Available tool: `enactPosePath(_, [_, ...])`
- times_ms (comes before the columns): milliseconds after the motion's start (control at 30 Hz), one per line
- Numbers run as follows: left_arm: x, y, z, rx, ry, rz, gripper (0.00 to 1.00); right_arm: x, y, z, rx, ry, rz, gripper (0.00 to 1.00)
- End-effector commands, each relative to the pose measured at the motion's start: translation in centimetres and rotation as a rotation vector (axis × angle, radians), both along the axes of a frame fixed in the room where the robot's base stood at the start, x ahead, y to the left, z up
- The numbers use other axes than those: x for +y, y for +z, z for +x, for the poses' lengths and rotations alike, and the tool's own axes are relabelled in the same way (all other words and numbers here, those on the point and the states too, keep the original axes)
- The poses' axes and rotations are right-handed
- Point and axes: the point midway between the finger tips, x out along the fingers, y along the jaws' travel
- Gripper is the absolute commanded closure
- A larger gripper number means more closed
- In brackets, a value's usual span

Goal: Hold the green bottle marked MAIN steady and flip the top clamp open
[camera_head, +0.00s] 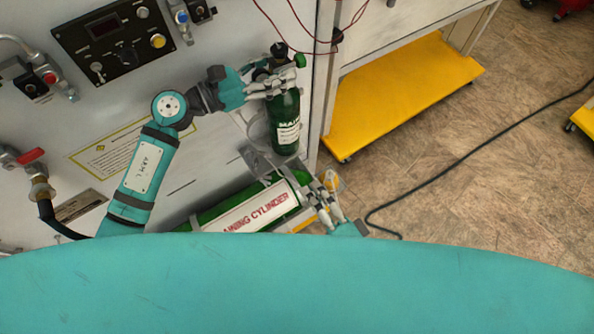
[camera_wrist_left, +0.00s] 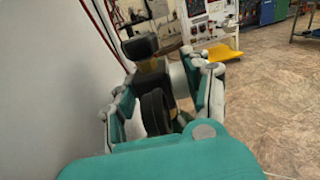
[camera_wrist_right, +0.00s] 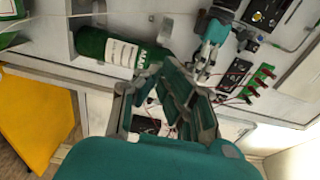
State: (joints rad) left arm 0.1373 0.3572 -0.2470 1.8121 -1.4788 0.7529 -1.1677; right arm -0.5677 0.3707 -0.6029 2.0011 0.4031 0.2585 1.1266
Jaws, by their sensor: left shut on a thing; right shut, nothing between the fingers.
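The green bottle (camera_head: 287,136) marked MAIN stands upright against the pale panel, with a white label. My left gripper (camera_head: 272,88) is shut on its upper part, just below the black valve top (camera_head: 280,50). In the left wrist view, its fingers flank a dark round part (camera_wrist_left: 156,110) under a black knob (camera_wrist_left: 140,47). My right gripper (camera_head: 325,197) is shut and empty, below and right of the bottle, apart from it. The right wrist view shows the bottle (camera_wrist_right: 90,43) beyond its fingers (camera_wrist_right: 165,115). I cannot make out the top clamp clearly; the left fingers cover that area.
A green cylinder (camera_head: 205,216) with a white label lies below the bottle, close to my right gripper. The control panel (camera_head: 125,40) is at upper left. A yellow shelf (camera_head: 410,90) stands at right. A black cable (camera_head: 470,155) crosses the floor.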

Motion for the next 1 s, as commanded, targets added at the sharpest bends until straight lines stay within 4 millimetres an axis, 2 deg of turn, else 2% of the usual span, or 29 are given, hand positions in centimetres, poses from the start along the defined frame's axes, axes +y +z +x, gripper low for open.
enactPosePath(133, [0.0, 0.1, 0.0, -0.002, 0.0, 0.001, 1.0, -1.3, 0.0, -1.8, 0.001, 0.001, -0.002, 1.0])
enactPosePath(300, [0.0, 0.1, 0.0, -0.002, 0.0, 0.001, 1.0, -1.8, 0.1, -2.2, -0.008, 0.008, -0.019, 1.0])
enactPosePath(367, [0.0, 0.1, 0.0, -0.002, 0.0, 0.001, 1.0, -1.8, 0.1, -1.5, -0.021, 0.023, -0.057, 1.0])
enactPosePath(467, [0.0, 0.1, 0.0, -0.002, 0.0, 0.001, 1.0, -1.7, 0.1, 0.5, -0.061, 0.078, -0.178, 1.0])
enactPosePath(700, [0.0, 0.1, 0.0, -0.002, 0.0, 0.001, 1.0, -1.2, 1.2, 5.9, -0.273, 0.367, -0.648, 1.0])
enactPosePath(833, [0.0, 0.1, 0.0, -0.002, 0.0, 0.001, 1.0, -1.5, 2.6, 7.3, -0.445, 0.576, -0.902, 1.0])
enactPosePath(1000, [0.0, 0.1, 0.0, -0.002, 0.001, 0.001, 1.0, -2.9, 4.9, 7.6, -0.698, 0.859, -1.169, 1.0])
